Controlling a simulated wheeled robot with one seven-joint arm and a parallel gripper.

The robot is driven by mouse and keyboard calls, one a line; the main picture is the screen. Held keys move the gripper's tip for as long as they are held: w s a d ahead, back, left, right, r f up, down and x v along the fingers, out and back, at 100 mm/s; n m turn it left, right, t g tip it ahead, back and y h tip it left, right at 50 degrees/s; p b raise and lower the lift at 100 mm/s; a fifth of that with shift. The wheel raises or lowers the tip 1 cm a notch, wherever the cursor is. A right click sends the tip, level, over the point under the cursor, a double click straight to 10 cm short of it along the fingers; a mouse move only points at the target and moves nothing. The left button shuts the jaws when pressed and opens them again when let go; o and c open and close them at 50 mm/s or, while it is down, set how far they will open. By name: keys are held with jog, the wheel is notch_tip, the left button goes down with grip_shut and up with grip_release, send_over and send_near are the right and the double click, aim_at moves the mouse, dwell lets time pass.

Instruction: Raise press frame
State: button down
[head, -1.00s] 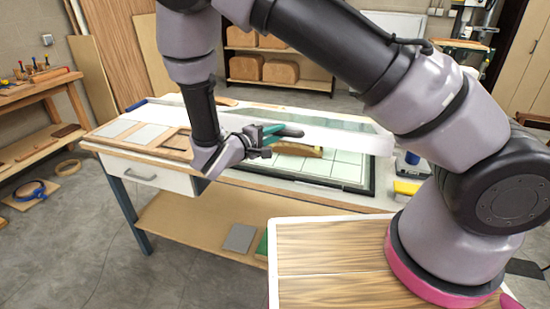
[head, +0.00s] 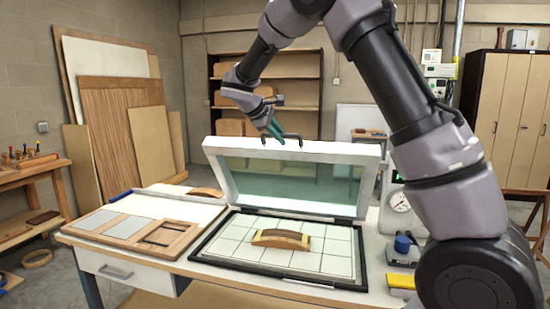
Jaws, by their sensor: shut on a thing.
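The press frame (head: 222,178) is a white frame with a greenish clear sheet. It stands raised and tilted back at the rear of the press bed (head: 215,245), which is a white gridded plate with a black border. My gripper (head: 275,133) is at the frame's top edge, shut on the dark handle (head: 291,136) there. The fingertips are small in view and partly merge with the handle. A curved wooden piece (head: 281,239) lies on the middle of the bed, apart from the frame.
Wooden frames with pale panels (head: 125,227) lie on the bench left of the bed. A gauge (head: 399,202), a blue-topped item (head: 402,244) and a yellow block (head: 401,281) are at the right. Shelves (head: 265,88) and leaning boards (head: 130,120) stand behind.

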jog(key=shift+w+d+r, duration=0.3)
jog(key=shift+w+r, duration=0.05)
jog(key=shift+w, duration=0.4)
jog(key=shift+w+d+r, duration=0.25)
jog(key=shift+w+r, duration=0.15)
jog(key=shift+w, duration=0.4)
jog(key=shift+w+d+r, duration=0.3)
jog(key=shift+w+r, duration=0.05)
jog(key=shift+w, duration=0.4)
jog(key=c, duration=0.8)
grip_release()
jog(key=v, duration=1.1)
